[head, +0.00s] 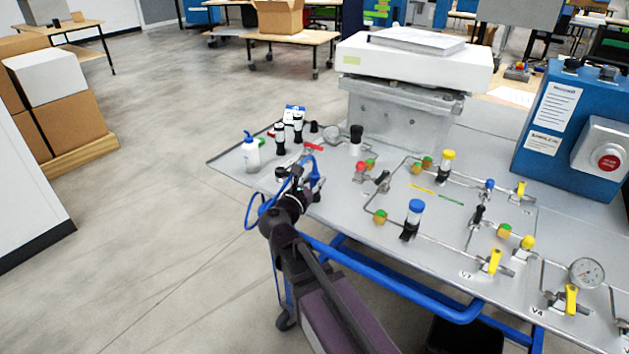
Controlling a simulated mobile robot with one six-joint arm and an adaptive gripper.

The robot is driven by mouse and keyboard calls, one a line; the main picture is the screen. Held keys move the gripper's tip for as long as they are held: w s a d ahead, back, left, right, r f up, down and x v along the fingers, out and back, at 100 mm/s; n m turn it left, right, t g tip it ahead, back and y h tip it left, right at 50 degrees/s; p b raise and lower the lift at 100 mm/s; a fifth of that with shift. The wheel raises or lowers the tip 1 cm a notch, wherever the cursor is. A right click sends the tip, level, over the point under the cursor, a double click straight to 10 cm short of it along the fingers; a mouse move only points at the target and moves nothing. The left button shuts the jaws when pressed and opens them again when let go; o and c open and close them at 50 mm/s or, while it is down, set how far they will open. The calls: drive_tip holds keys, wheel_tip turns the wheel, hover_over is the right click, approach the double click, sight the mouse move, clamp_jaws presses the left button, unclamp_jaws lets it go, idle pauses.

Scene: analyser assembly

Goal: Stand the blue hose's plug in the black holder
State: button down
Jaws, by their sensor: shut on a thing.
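My gripper (312,183) is at the end of my dark arm, over the left part of the grey bench top. It is shut on the blue hose's end. The blue hose (310,160) arches up above the fingers and loops down along the left of my wrist. The plug itself is too small and covered to make out. Small black pieces stand near the gripper; a short black one (282,172) is just left of it and another (314,127) is behind it. I cannot tell which is the black holder, or whether the plug touches it.
A white bottle with a blue cap (251,153) and several black-and-white vials (298,128) stand behind my gripper. A red-handled valve (313,147) is close behind. Pipework with a blue-topped valve (414,212) fills the right. The bench's left edge (232,176) is near.

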idle(0.3)
drive_tip(key=shift+c, duration=1.5)
unclamp_jaws()
drive_tip(key=shift+s, duration=0.1)
drive_tip(key=v, duration=0.7)
drive_tip(key=shift+s+a, duration=0.1)
drive_tip(key=shift+s, duration=0.05)
